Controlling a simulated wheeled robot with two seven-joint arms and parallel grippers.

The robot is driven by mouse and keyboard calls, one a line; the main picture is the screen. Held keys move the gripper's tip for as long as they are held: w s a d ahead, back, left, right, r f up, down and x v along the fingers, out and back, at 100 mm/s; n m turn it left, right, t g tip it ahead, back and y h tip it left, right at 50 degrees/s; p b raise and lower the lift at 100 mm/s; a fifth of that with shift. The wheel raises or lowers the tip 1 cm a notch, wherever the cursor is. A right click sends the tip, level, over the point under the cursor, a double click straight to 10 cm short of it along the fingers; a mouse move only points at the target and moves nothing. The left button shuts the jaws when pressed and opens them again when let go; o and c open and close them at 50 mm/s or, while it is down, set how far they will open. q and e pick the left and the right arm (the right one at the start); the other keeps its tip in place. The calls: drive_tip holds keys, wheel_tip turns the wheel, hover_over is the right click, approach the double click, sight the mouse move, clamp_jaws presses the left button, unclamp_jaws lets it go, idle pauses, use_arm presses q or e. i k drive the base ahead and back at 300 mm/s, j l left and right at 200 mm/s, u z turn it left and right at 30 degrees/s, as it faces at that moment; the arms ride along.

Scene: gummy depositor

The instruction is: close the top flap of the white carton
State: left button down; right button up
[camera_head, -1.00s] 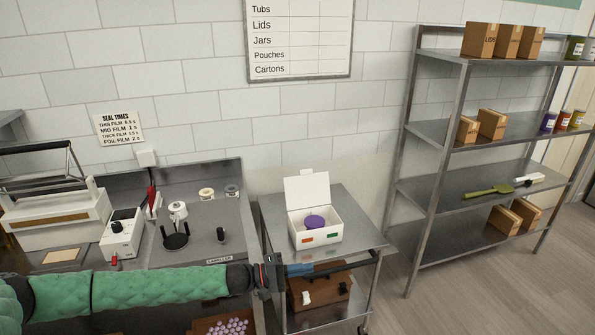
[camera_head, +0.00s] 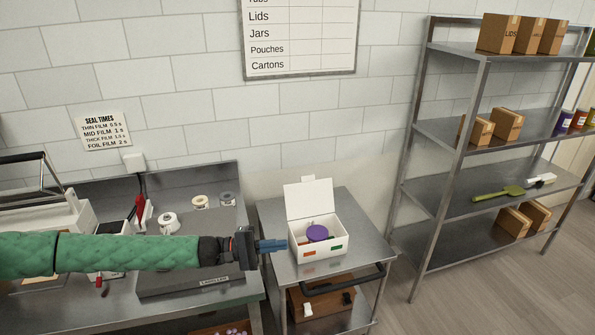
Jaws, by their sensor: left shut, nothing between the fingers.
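The white carton (camera_head: 322,251) stands on a steel cart. Its top flap (camera_head: 309,199) is up, tilted back, with a small tab at its top edge. A purple round lid (camera_head: 317,232) shows inside the open carton, and its front has an orange and a green patch. My left gripper (camera_head: 284,244) is shut and empty. Its blue fingers point right, just left of the carton's left side; I cannot tell whether they touch it. My right gripper is not in view.
The steel cart (camera_head: 345,205) has a black handle (camera_head: 345,282) in front and a brown box on its lower shelf. A workbench with a labeller (camera_head: 205,284) stands at left, a shelf rack (camera_head: 436,210) at right. Floor between cart and rack is clear.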

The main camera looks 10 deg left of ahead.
sight(310, 197)
drive_tip(key=i+j, duration=0.15)
drive_tip(key=i, duration=0.35)
drive_tip(key=i+j, duration=0.15)
drive_tip(key=i, duration=0.35)
drive_tip(key=i+j, duration=0.15)
drive_tip(key=i, duration=0.4)
